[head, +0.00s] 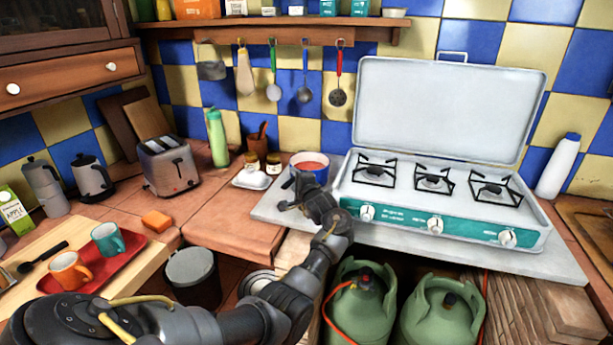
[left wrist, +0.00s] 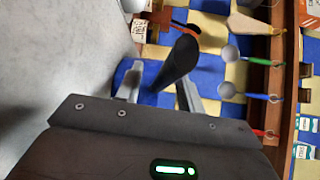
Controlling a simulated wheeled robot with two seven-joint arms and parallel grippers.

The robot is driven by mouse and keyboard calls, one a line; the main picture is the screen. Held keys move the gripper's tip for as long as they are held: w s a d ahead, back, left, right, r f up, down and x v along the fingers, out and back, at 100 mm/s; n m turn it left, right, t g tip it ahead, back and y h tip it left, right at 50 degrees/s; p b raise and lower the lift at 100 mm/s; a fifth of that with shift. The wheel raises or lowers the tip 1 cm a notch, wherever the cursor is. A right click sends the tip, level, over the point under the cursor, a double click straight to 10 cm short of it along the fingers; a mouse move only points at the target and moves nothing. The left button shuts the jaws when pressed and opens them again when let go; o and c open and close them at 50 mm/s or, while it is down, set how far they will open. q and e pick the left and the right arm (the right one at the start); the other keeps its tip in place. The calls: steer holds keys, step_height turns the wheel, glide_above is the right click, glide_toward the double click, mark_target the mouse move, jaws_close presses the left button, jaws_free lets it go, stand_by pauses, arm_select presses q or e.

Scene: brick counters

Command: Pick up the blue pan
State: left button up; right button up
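The blue pan (head: 311,163), with red contents, stands on the light slab left of the stove. My left gripper (head: 300,194) is just in front of it and hides its near side. In the left wrist view, the two fingers of my left gripper (left wrist: 160,91) are apart. A dark, handle-like piece (left wrist: 178,62) shows between or just beyond them; I cannot tell whether it touches either finger. My right gripper is not in view.
The white stove (head: 440,190) with raised lid stands right of the pan. Small jars on a white dish (head: 252,178) and a brown mortar (head: 258,145) stand left of it. A toaster (head: 168,165) is farther left. Utensils hang above; green gas bottles (head: 360,305) stand below.

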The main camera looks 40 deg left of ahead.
arm_select(q)
steer(key=shift+c, duration=0.5)
steer(key=c, duration=0.7)
jaws_close()
steer(key=shift+w+r, duration=0.1)
steer(key=shift+r, duration=0.15)
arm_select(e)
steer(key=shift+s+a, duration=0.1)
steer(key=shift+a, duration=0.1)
